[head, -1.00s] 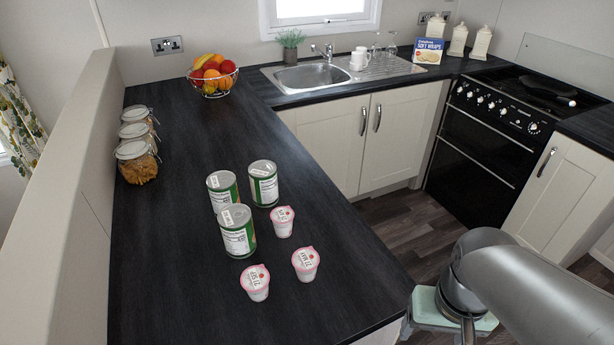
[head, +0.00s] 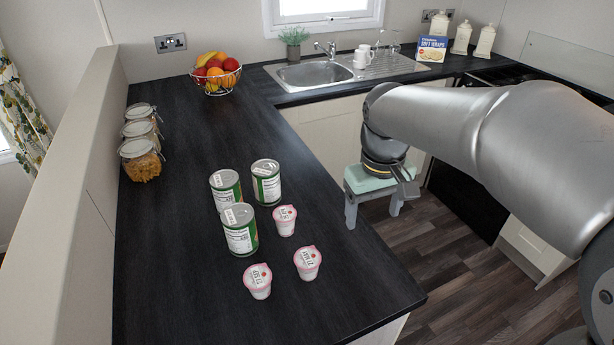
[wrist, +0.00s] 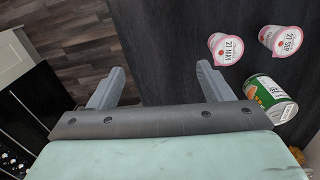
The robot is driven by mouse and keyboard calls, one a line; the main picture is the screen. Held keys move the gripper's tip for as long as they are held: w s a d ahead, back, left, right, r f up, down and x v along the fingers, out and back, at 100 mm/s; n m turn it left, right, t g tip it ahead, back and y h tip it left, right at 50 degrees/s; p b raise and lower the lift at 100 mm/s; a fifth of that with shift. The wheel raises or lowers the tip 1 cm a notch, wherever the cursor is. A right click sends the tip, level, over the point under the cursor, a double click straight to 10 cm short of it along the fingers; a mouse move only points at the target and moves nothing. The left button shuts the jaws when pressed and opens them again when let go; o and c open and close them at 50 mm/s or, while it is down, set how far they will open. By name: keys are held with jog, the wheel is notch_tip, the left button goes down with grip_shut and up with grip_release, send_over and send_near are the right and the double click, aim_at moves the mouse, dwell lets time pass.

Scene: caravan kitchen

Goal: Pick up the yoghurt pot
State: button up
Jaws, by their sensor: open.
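Three white yoghurt pots with pink rims and dated lids stand upright on the dark worktop in the head view: a back one (head: 284,221), a right one (head: 307,263) and a front left one (head: 258,281). The wrist view shows two pots, one with a lid that seems to read 21 MAY (wrist: 226,48) and one farther right (wrist: 282,40). My gripper (head: 373,210) is open and empty, fingers pointing down, right of the pots and by the worktop's right edge. In the wrist view, its fingers (wrist: 161,72) have bare worktop and floor beyond them.
Three green-and-white cans (head: 240,231) stand close behind and left of the pots; one (wrist: 268,97) is near my right finger in the wrist view. Glass jars (head: 140,160) line the left wall. A fruit bowl (head: 216,77) is at the back. The front worktop is clear.

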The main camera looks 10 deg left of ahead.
jog(key=w+a+r+n, duration=0.3)
jog(key=w+a, duration=0.3)
jog(key=a, duration=0.5)
jog(key=n, duration=0.3)
send_near(284, 213)
notch_tip(284, 213, down, 5)
jog(key=shift+w+a+f+p, duration=0.1)
jog(key=shift+w+p, duration=0.05)
jog(key=shift+p, duration=0.95)
jog(key=shift+f+p, duration=0.85)
jog(key=shift+f, duration=1.75)
jog(key=c, duration=1)
